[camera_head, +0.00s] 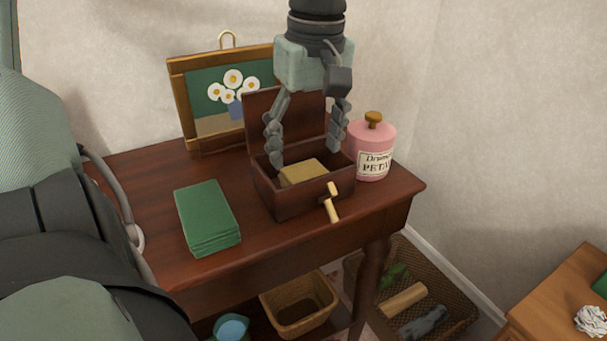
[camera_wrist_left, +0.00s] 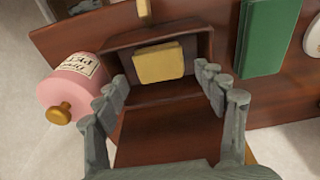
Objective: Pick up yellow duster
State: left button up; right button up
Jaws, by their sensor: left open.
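The yellow duster (camera_head: 303,172) is a folded yellow block lying inside an open dark wooden box (camera_head: 290,205) on the table. It also shows in the left wrist view (camera_wrist_left: 158,64). My left gripper (camera_head: 303,157) points down over the box from above. Its fingers are spread wide, one on each side of the duster, and nothing is between them. I cannot tell whether a finger touches the box. The box lid (camera_head: 262,108) stands raised at the back. My right gripper does not show.
A green stack (camera_head: 207,217) lies left of the box, and a pink jar (camera_head: 371,152) stands close on the right. A framed flower picture (camera_head: 190,108) leans behind. A small light-coloured key-like piece (camera_head: 331,203) sticks out at the box front. Baskets (camera_head: 300,304) stand below the table.

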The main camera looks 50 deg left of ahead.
aim_at(304, 170)
pick_arm(q)
jog(key=f, duration=0.2)
jog(key=a+f, duration=0.1)
jog(key=f, duration=0.1)
jog(key=shift+w, duration=0.2)
jog(key=shift+f, duration=0.2)
jog(key=shift+c, duration=0.3)
jog(key=c, duration=0.6)
